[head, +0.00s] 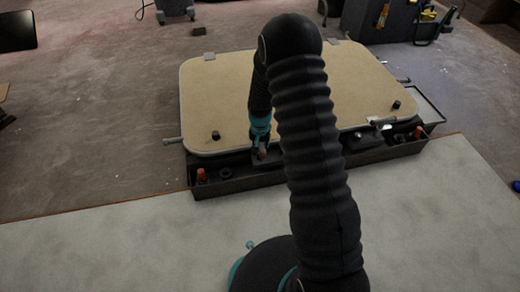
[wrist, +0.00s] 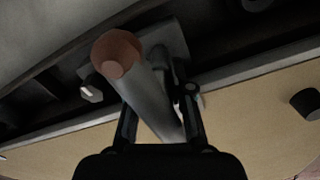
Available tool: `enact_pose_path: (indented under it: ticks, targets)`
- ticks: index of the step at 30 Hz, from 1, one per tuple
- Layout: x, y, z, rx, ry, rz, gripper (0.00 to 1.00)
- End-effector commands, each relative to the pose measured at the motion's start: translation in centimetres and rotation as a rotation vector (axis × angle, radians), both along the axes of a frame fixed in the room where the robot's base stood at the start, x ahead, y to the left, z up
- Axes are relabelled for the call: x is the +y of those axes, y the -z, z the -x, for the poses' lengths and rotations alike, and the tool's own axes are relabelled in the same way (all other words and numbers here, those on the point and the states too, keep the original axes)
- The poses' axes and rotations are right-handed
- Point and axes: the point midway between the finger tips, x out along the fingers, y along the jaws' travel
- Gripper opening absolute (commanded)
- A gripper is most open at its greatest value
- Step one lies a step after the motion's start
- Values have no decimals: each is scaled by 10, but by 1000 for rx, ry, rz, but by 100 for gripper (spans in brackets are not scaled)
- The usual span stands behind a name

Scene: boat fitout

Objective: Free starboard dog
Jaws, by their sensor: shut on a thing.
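A tan hatch lid (head: 225,95) with rounded corners and a grey rim lies on a dark frame in the head view. My gripper (head: 259,145) reaches down at the lid's front edge, left of centre. In the wrist view my gripper (wrist: 160,115) has its fingers on both sides of a grey dog lever (wrist: 152,88) with a reddish-brown knob (wrist: 117,53). The lever's foot sits at a grey plate (wrist: 172,40) by the lid edge. A second dog (head: 382,123) with a light handle is at the front right of the lid. Which dog is starboard cannot be told.
A dark tray (head: 238,184) runs along the lid's front, with an orange-topped item (head: 201,175) at its left and another (head: 418,131) at its right. Black knobs (head: 215,135) stand on the lid. A pale surface (head: 120,240) lies in front. My arm hides the lid's middle front.

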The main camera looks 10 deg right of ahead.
Motion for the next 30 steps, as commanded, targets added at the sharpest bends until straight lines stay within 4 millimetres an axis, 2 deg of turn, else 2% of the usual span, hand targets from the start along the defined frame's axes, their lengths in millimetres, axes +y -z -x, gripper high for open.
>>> enact_pose_path:
  ticks: [11,30]
  targets:
    - [0,0,0,-1,96,0,0]
    - [-1,0,0,-2,662,-1,0]
